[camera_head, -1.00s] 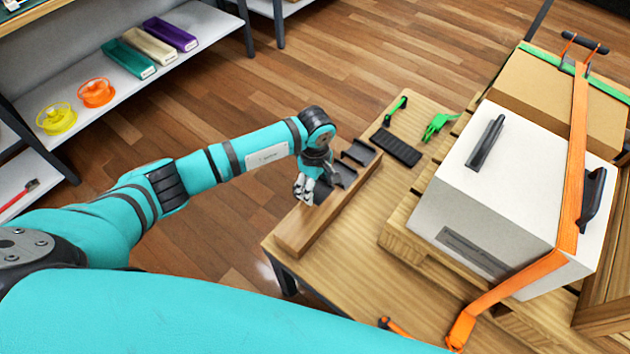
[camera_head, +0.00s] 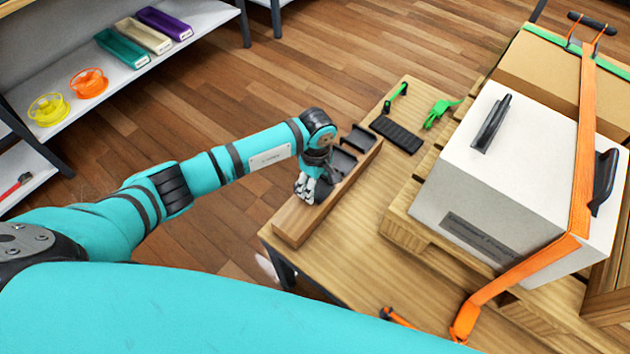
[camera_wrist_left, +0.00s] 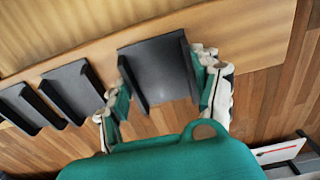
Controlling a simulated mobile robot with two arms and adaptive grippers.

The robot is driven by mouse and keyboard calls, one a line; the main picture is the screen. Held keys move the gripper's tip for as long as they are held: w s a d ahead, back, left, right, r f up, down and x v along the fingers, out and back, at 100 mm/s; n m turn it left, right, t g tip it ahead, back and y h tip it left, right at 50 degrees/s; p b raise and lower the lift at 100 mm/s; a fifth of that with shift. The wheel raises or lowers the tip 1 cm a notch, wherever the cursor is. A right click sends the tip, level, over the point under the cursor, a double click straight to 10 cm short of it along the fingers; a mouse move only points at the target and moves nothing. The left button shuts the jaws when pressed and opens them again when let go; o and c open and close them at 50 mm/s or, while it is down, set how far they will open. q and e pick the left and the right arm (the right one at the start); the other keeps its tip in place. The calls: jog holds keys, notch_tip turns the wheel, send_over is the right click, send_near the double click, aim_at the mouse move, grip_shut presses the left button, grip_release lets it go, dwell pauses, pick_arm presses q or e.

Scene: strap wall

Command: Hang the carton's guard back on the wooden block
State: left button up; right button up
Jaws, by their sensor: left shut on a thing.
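The wooden block (camera_head: 290,224) is a long brown bar along the table's left edge. Dark angled guards sit in a row on it, one at its far end (camera_head: 360,138). In the left wrist view two of these guards (camera_wrist_left: 72,92) show left of the held one. My left gripper (camera_head: 307,187) is at the block's near half, shut on a dark guard (camera_wrist_left: 160,70), with a finger at each side. The guard overlaps the block (camera_wrist_left: 230,20) in the wrist view; I cannot tell whether it rests on it. The brown carton (camera_head: 545,75) stands at the back right. My right gripper is not in view.
A white box (camera_head: 480,180) with dark guards and an orange strap (camera_head: 585,130) stands on a pallet (camera_head: 415,240). A black ribbed piece (camera_head: 396,134) and a green buckle (camera_head: 440,110) lie behind the block. A shelf (camera_head: 120,80) stands at the left.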

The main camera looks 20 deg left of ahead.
pick_arm(q)
jog(key=o, duration=1.2)
jog(key=shift+o, duration=0.2)
notch_tip(320, 180, up, 12)
